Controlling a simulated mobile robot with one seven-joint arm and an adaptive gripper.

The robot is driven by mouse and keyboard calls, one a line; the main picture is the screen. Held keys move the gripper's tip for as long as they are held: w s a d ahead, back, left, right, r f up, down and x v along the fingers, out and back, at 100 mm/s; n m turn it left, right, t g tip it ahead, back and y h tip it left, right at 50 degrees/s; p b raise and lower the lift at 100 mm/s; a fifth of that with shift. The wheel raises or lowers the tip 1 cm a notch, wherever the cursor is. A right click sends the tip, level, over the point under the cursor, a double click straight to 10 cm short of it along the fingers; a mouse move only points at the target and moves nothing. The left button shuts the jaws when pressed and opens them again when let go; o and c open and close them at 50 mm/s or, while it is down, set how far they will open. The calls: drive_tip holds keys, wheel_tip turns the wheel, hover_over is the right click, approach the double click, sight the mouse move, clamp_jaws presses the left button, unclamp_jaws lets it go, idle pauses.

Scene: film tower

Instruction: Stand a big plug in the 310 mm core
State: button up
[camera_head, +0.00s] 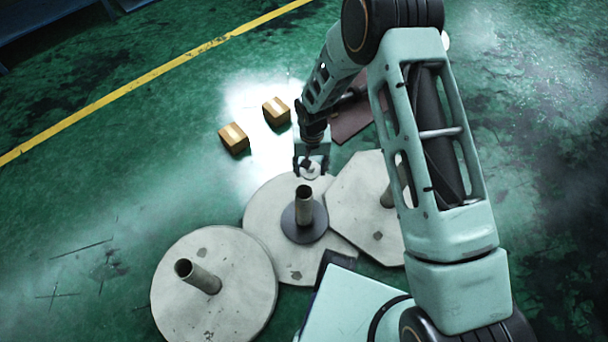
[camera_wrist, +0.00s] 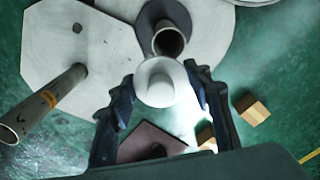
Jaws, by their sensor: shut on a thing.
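My gripper (camera_head: 311,160) is shut on a white, rounded plug (camera_head: 311,171), which shows large between the two fingers in the wrist view (camera_wrist: 160,84). The plug is held in the air near an upright open tube core (camera_head: 304,204), which rises from a dark disc (camera_head: 303,233) on the middle round plate. That core's open mouth shows just beyond the plug in the wrist view (camera_wrist: 168,40). A second core (camera_head: 197,276) stands on the left round plate. A third (camera_wrist: 45,103), with an orange mark, stands on the octagonal plate. I cannot read which is 310 mm.
The left round plate (camera_head: 184,320), middle plate (camera_head: 268,202) and octagonal plate (camera_head: 352,190) lie close together. Two cardboard-coloured boxes (camera_head: 234,139) (camera_head: 276,111) and a brown mat (camera_wrist: 172,143) lie behind. Green floor at left is open, crossed by a yellow line (camera_head: 120,91).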

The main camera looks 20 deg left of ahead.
sight(304, 175)
drive_tip(key=shift+s+a+f, duration=0.35)
drive_tip(key=shift+s+f, duration=0.15)
drive_tip(key=shift+f, duration=0.05)
drive_tip(key=shift+s+a+f, duration=0.3)
drive_tip(key=shift+s+f, duration=0.2)
drive_tip(key=shift+f+b, duration=1.8)
drive_tip(key=shift+f, duration=1)
drive_tip(key=shift+s+d, duration=0.1)
drive_tip(key=shift+s, duration=0.05)
drive_tip(key=shift+f+b, duration=1.35)
drive_tip(key=shift+b, duration=0.15)
drive_tip(key=o, duration=1.2)
drive_tip(key=shift+r, duration=0.1)
wheel_tip(304, 175, up, 12)
drive_tip(key=shift+f, duration=0.1)
